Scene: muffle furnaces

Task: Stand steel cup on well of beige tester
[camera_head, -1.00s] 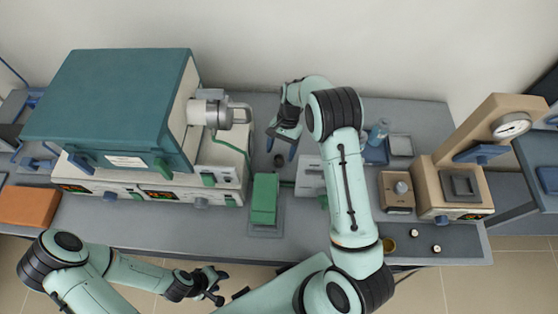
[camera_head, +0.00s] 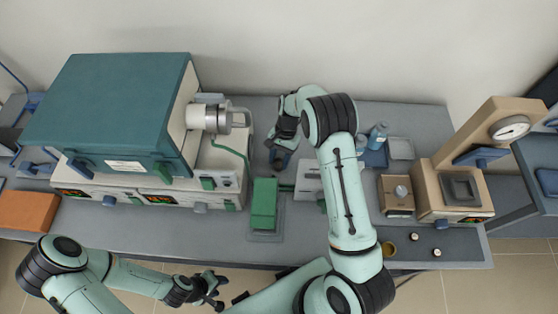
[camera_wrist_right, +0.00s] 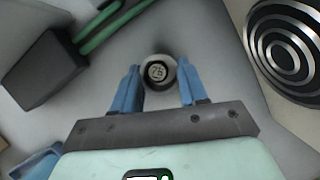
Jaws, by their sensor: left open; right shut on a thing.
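The steel cup (camera_wrist_right: 159,72) is a small grey round cup with a marked pale disc inside, between the blue fingertips in the right wrist view. My right gripper (camera_head: 280,158) is shut on it; in the head view the cup is mostly hidden by the fingers, on the bench near the back wall. The beige tester (camera_head: 430,192) stands at the right end of the bench with a dial gauge on its arm. Its square grey well (camera_head: 461,186) looks empty. My left gripper (camera_head: 212,291) is open and empty, in front of the bench edge.
A large teal furnace (camera_head: 110,105) with a steel cylinder (camera_head: 212,118) stands left of the right gripper. A green block (camera_head: 264,203) stands in front of it.

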